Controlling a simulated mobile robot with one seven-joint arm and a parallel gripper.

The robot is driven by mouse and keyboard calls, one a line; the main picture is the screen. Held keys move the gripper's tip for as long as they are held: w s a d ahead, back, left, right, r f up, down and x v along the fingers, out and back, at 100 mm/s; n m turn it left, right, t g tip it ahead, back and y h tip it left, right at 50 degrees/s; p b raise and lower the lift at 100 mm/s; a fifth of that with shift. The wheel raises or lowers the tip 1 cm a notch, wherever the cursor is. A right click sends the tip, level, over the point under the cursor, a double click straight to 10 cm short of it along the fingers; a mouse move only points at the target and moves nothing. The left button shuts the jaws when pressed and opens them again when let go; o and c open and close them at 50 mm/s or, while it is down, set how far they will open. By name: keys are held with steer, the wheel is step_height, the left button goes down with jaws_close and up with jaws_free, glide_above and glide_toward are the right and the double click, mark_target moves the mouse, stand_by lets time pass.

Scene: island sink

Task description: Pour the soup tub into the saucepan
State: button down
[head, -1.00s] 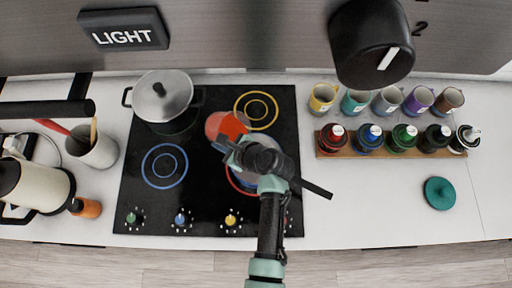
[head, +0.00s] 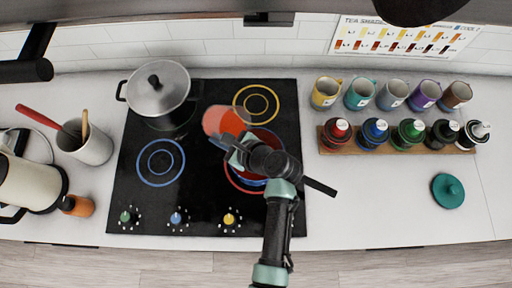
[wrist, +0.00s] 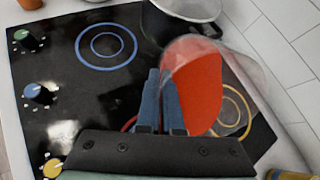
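The soup tub (head: 224,121) is a clear tub with red soup, held above the hob. In the wrist view the soup tub (wrist: 195,85) is right of my fingers, its red contents showing through the wall. My gripper (head: 222,142) is shut on the tub's near edge; in the wrist view the fingers of my gripper (wrist: 160,80) are close together against it. The saucepan (head: 270,138) is on the red-ringed burner, largely hidden beneath my gripper; dark red shows inside its blue-edged rim. I cannot tell the tub's exact tilt.
A lidded steel pot (head: 158,88) stands at the hob's back left. Right of the hob are several mugs (head: 325,92) and a wooden rack (head: 345,148) of lidded jars. A utensil crock (head: 92,145) and kettle (head: 30,185) stand left. The blue-ringed burner (head: 162,163) is clear.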

steer(key=shift+d+f+t+y+b, duration=0.1)
steer(key=shift+f+t+y+b, duration=0.45)
steer(key=shift+b, duration=2.15)
steer(key=shift+s+d+r+t+y+b, duration=0.15)
steer(key=shift+r+t+y+b, duration=0.55)
steer(key=shift+b, duration=1.65)
steer(key=shift+s+d+r+t+y+b, duration=0.2)
steer(key=shift+s+d+y+b, duration=0.1)
steer(key=shift+d+y+b, duration=0.15)
steer(key=shift+s+d+r+t+y+b, duration=0.15)
steer(key=shift+s+d+y+b, duration=0.1)
steer(key=shift+d+y+b, duration=0.15)
steer(key=shift+s+d+t+y+b, duration=0.15)
steer(key=shift+t+y+b, duration=0.3)
steer(key=shift+b, duration=0.45)
